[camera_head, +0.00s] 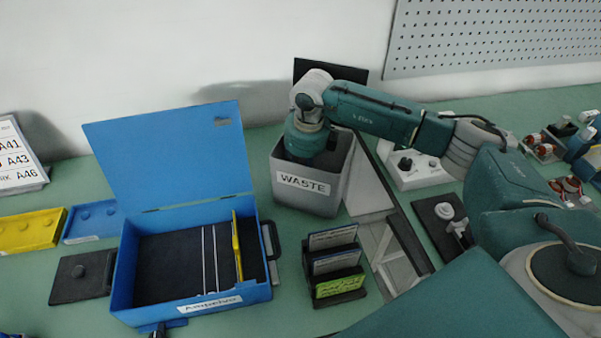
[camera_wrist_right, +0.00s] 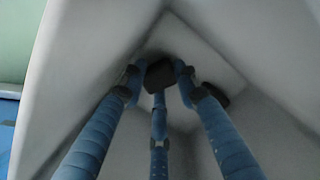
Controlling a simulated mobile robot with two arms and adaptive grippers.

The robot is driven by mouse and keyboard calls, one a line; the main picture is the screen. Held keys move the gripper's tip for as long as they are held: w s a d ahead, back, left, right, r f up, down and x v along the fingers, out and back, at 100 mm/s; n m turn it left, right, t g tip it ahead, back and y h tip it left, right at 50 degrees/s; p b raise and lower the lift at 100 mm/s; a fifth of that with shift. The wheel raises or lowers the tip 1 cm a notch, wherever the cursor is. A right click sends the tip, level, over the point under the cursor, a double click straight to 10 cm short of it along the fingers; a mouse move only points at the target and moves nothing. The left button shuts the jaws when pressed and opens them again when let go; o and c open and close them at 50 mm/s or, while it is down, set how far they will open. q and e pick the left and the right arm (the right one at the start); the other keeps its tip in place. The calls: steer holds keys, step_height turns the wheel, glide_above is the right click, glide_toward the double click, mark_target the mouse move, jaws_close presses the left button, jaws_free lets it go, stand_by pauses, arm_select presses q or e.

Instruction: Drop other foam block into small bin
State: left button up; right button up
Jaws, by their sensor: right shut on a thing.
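The small grey bin (camera_head: 306,195) labelled WASTE stands at the back middle of the bench in the head view. My right arm reaches over it from the right, with the wrist down in its opening, so the fingers are hidden there. In the right wrist view, my right gripper (camera_wrist_right: 158,86) is inside the bin (camera_wrist_right: 90,30), its blue fingers shut on a dark foam block (camera_wrist_right: 160,73). Another dark block (camera_wrist_right: 215,95) lies in the bin, partly behind a finger. The gap between the held block and the bin floor is hard to judge. My left gripper is not in view.
An open blue case (camera_head: 122,275) stands left of the bin. A black holder with cards (camera_head: 335,265) is in front of it. A dark panel (camera_head: 345,70) stands behind. A white box (camera_head: 412,168) is to the right.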

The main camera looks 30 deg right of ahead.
stand_by(0.3)
steer(key=o, duration=0.8)
steer(key=shift+r, duration=0.1)
steer(key=r+p, duration=0.4)
steer(key=r, duration=0.6)
steer(key=s+r+p, duration=0.1)
steer(key=r+p, duration=0.3)
steer(key=r, duration=0.6)
steer(key=r+p, duration=0.4)
steer(key=r, duration=0.6)
steer(key=shift+s+d, duration=0.25)
steer(key=shift+s, duration=0.05)
steer(key=shift+s, duration=0.1)
